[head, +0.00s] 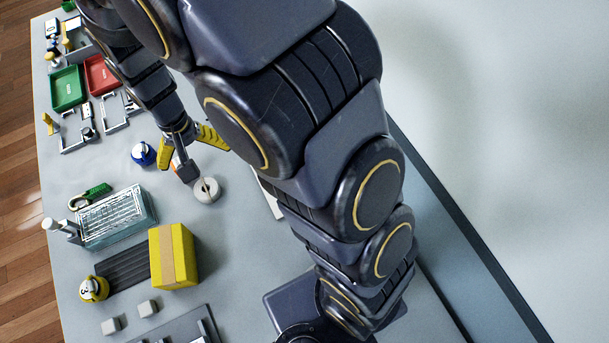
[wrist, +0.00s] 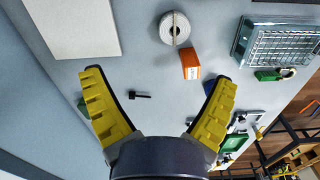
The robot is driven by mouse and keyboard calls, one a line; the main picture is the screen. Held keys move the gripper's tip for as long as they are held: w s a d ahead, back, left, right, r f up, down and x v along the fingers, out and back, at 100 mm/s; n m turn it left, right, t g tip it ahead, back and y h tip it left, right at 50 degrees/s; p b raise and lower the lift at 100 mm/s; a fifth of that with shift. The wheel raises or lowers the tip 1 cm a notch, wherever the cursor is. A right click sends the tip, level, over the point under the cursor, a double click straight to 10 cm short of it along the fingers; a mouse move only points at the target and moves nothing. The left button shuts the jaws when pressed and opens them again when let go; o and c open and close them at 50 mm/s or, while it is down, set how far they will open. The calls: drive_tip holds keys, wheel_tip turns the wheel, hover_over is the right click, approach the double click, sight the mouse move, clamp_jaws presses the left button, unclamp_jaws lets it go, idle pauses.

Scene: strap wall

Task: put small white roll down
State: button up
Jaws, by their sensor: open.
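The small white roll (head: 207,190) lies flat on the grey table top, its round face and centre hole upward. In the wrist view the roll (wrist: 174,28) is at the top middle, beyond my fingertips and apart from them. My gripper (wrist: 157,75) is open, with two yellow ridged fingers spread wide and nothing between them but table and a small dark piece below. In the head view my gripper (head: 196,157) is just behind the roll; my arm hides part of the table there.
A small orange box (wrist: 190,64) stands close to the roll. A wire-topped container (head: 117,217), a yellow box (head: 172,256) and a blue-and-white round object (head: 143,154) are nearby. A pale flat panel (wrist: 72,26) is at the upper left in the wrist view. Green (head: 68,88) and red (head: 101,75) trays are farther back.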

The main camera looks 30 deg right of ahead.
drive_tip(key=s+d+r+n, duration=0.1)
drive_tip(key=s+d+r, duration=0.7)
drive_tip(key=s+r, duration=0.1)
drive_tip(key=shift+s+d+r+g, duration=0.25)
drive_tip(key=shift+d+r+g, duration=0.15)
drive_tip(key=shift+r, duration=0.5)
drive_tip(key=shift+n+g, duration=0.3)
drive_tip(key=shift+n, duration=0.1)
drive_tip(key=s+d+r, duration=0.1)
drive_tip(key=s, duration=0.2)
drive_tip(key=s+d+r, duration=0.1)
drive_tip(key=s, duration=0.3)
drive_tip(key=s+d+r, duration=0.2)
drive_tip(key=s, duration=0.2)
drive_tip(key=shift+s, duration=0.15)
drive_tip(key=c, duration=0.3)
drive_tip(key=shift+a, duration=0.1)
